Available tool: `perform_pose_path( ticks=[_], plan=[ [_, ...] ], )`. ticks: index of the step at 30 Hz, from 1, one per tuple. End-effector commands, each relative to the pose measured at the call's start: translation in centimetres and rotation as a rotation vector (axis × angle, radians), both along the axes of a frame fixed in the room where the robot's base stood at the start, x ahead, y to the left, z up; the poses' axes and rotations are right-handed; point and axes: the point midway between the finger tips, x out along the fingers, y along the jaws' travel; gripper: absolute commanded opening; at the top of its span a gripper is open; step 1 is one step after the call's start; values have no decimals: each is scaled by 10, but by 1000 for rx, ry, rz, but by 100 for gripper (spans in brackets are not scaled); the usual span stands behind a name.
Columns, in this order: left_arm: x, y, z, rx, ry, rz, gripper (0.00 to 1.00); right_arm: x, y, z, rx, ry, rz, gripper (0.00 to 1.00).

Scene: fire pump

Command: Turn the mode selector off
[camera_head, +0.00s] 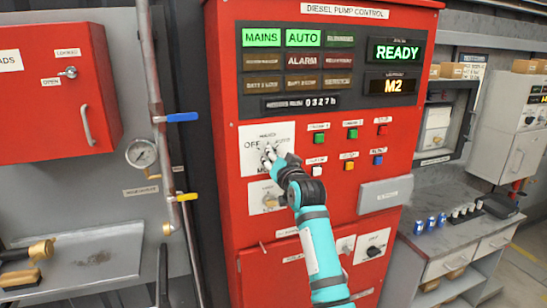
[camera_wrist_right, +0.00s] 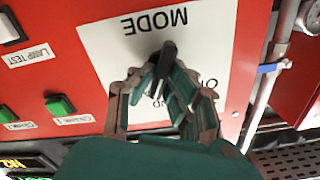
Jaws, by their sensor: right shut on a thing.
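The mode selector is on a white plate (camera_head: 283,133) of the red diesel pump control cabinet. Its black knob (camera_wrist_right: 167,56) sticks up between my right gripper's fingers in the right wrist view, where the plate reads MODE upside down. My right gripper (camera_head: 268,155) covers the knob in the head view; the right wrist view shows its fingers (camera_wrist_right: 163,82) shut on the knob. The gripper hides part of the plate's lettering, and the knob's exact pointing is hard to tell. OFF shows at the plate's left. The AUTO lamp (camera_head: 303,38) is lit green. My left gripper is out of view.
A second knob plate (camera_head: 262,197) is just below. Push buttons (camera_head: 320,138) stand to the right, with a grey box (camera_head: 385,194) lower down. A pipe with a blue-handled valve (camera_head: 182,117) runs left of the cabinet. A counter (camera_head: 450,232) is at the right.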

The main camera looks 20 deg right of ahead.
Motion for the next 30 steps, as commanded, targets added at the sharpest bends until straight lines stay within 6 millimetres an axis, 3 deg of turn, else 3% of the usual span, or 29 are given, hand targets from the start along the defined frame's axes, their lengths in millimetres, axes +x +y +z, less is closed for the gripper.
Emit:
perform_pose_path(
  ticks=[30],
  plan=[
    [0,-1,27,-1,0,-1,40,0,7,1,-965,-32,-1,0]
  ],
)
